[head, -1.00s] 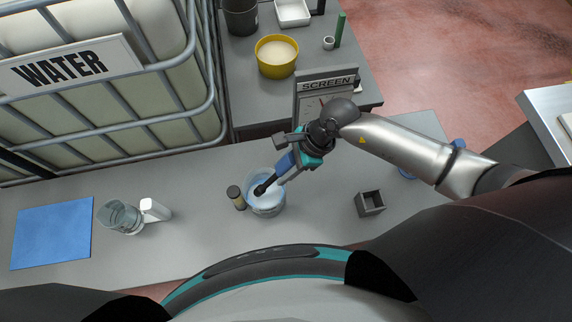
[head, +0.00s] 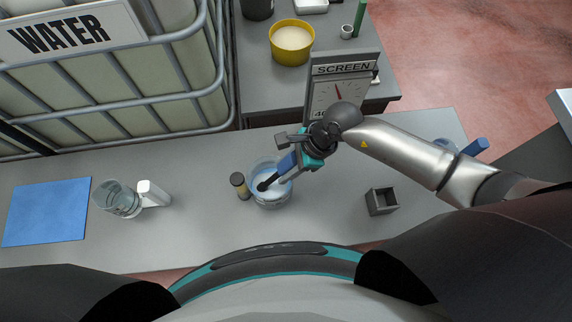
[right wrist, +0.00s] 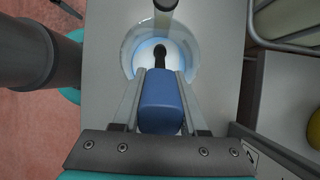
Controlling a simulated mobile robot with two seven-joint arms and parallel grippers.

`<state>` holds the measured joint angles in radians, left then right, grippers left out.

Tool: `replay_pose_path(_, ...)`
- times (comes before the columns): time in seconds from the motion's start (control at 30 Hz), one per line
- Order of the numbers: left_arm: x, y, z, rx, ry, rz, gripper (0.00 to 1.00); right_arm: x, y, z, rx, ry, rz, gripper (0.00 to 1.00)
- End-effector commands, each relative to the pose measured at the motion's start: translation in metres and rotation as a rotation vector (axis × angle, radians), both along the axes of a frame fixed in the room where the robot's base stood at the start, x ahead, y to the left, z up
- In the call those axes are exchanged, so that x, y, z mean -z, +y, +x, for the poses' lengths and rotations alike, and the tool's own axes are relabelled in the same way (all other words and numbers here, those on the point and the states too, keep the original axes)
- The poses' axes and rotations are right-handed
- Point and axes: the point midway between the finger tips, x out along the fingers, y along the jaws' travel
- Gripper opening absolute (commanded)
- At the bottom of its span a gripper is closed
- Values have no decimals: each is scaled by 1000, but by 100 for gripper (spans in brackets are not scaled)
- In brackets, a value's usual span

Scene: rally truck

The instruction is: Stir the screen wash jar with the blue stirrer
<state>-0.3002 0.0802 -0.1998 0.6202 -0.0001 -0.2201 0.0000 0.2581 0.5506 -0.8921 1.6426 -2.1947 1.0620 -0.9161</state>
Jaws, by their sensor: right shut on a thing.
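The screen wash jar (head: 283,200) is a clear round jar with pale blue liquid, standing on the grey bench. My right gripper (head: 293,160) is shut on the blue handle of the blue stirrer (head: 285,163), above the jar's far right side. The stirrer is tilted, and its black end reaches down into the jar. The right wrist view shows the stirrer's blue handle (right wrist: 160,103) between the fingers and its dark stem inside the jar's rim (right wrist: 129,48). How deep the tip sits is hard to tell. My left gripper is not in view.
A small dark cylinder with a tan top (head: 239,182) stands close to the jar's left. A grey square holder (head: 381,203) stands right. A glass beaker (head: 117,200), white object (head: 152,193) and blue mat (head: 46,213) are left. The SCREEN dial sign (head: 343,70) stands behind.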

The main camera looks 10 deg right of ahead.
Motion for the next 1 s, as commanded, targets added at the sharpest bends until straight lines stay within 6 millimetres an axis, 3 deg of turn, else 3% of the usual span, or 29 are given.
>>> replay_pose_path(1.0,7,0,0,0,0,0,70,7,0,0,0,0,0,0)
